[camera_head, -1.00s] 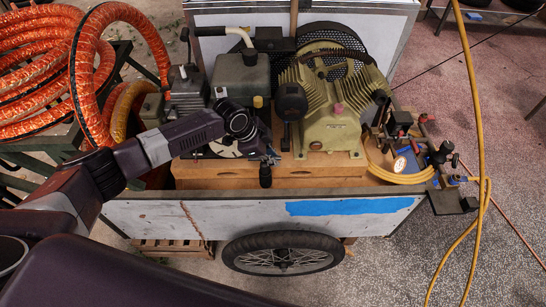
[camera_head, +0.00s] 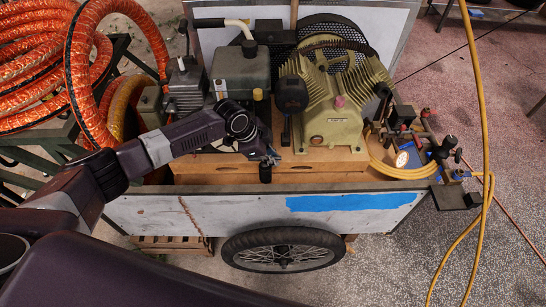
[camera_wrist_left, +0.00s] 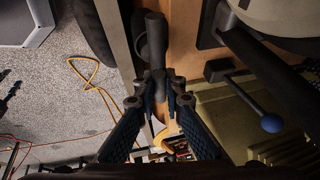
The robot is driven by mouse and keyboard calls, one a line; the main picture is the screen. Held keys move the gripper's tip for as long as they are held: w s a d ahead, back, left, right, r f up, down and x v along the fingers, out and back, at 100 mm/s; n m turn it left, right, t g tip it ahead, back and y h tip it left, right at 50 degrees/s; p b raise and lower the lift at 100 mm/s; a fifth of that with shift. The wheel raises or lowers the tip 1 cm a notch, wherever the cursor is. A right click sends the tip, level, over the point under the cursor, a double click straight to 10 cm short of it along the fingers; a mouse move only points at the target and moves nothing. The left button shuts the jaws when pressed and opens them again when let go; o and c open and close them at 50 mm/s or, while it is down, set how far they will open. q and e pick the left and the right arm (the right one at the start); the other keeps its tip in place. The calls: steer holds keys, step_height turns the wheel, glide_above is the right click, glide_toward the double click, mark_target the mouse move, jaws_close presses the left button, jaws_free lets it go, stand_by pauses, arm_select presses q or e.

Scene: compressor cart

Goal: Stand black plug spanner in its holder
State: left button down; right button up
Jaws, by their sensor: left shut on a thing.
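My left gripper (camera_head: 269,157) is over the front edge of the cart's wooden bed, in front of the engine. It is shut on a dark upright piece, which I take to be the black plug spanner (camera_head: 265,173). In the left wrist view the gripper's fingers (camera_wrist_left: 159,88) close around the end of this dark tube (camera_wrist_left: 156,35). A dark rounded part lies close beside the tube there. I cannot make out the holder for certain, or whether the spanner is inside it. My right gripper is not in view.
The cart's white front wall (camera_head: 240,212) with blue tape runs just in front of the gripper. The beige compressor (camera_head: 333,115) stands to the right and the grey engine tank (camera_head: 238,75) behind. A yellow hose (camera_head: 405,172) lies coiled at right. Orange hoses (camera_head: 35,65) are at left.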

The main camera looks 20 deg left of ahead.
arm_select(q)
steer(key=shift+f+b, duration=0.45)
steer(key=shift+f, duration=0.25)
steer(key=c, duration=1.9)
jaws_free()
steer(key=shift+r, duration=0.1)
steer(key=shift+c, duration=0.2)
steer(key=shift+o, duration=0.5)
steer(key=shift+o, duration=1.1)
steer(key=shift+r, duration=0.1)
step_height(320, 180, up, 6)
steer(key=p, duration=0.5)
